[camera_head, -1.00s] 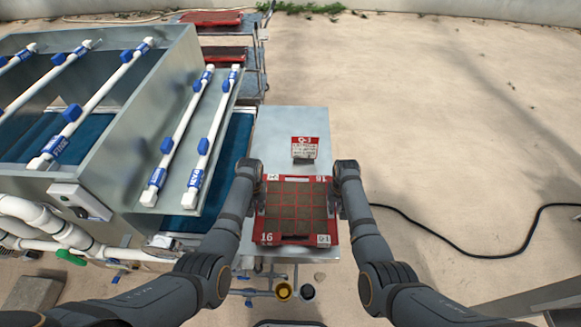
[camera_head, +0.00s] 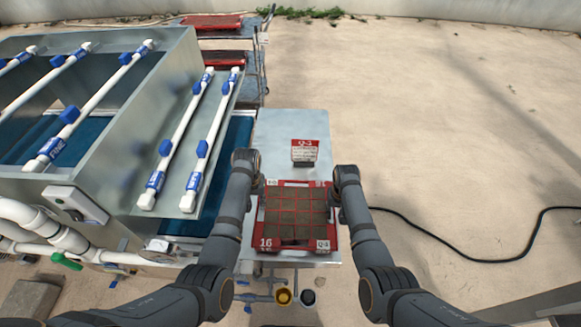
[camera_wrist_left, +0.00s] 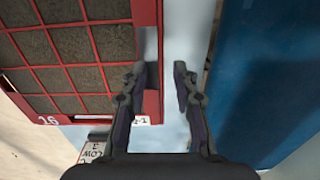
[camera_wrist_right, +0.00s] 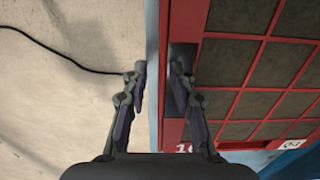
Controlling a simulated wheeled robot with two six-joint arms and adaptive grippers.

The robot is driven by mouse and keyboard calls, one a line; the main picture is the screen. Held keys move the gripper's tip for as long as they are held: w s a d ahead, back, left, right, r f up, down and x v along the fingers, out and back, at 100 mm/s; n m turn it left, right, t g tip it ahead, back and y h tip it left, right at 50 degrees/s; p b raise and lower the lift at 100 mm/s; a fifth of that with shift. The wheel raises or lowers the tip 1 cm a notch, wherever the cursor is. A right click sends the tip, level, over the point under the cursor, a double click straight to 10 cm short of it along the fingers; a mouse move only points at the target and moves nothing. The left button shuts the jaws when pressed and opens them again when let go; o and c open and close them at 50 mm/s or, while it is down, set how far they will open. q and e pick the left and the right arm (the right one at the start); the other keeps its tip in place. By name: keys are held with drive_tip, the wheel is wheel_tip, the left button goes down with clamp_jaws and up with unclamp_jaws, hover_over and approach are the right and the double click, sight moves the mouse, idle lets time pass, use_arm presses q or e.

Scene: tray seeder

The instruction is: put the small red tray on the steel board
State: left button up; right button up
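The small red tray (camera_head: 324,246), with a grid of soil-filled cells, lies flat on the steel board (camera_head: 270,130), in its nearer part. My left gripper (camera_head: 245,158) is at the tray's left side. In the left wrist view my left gripper (camera_wrist_left: 160,72) is open, with one finger over the tray's red rim (camera_wrist_left: 151,105) and the other over bare steel. My right gripper (camera_head: 345,174) is at the right side. In the right wrist view my right gripper (camera_wrist_right: 159,70) is open, with its fingers on either side of the tray's edge (camera_wrist_right: 171,130). Contact cannot be told.
A small red-and-white sign (camera_head: 305,152) stands on the board beyond the tray. A steel seeder machine (camera_head: 150,110) with white pipes stands close on the left. A rack with more red trays (camera_head: 212,22) is behind it. A black cable (camera_head: 450,248) lies on the open floor at right.

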use_arm(q)
drive_tip(key=shift+r, duration=0.95)
drive_tip(key=shift+a, duration=0.1)
use_arm(e)
wheel_tip(320, 180, up, 12)
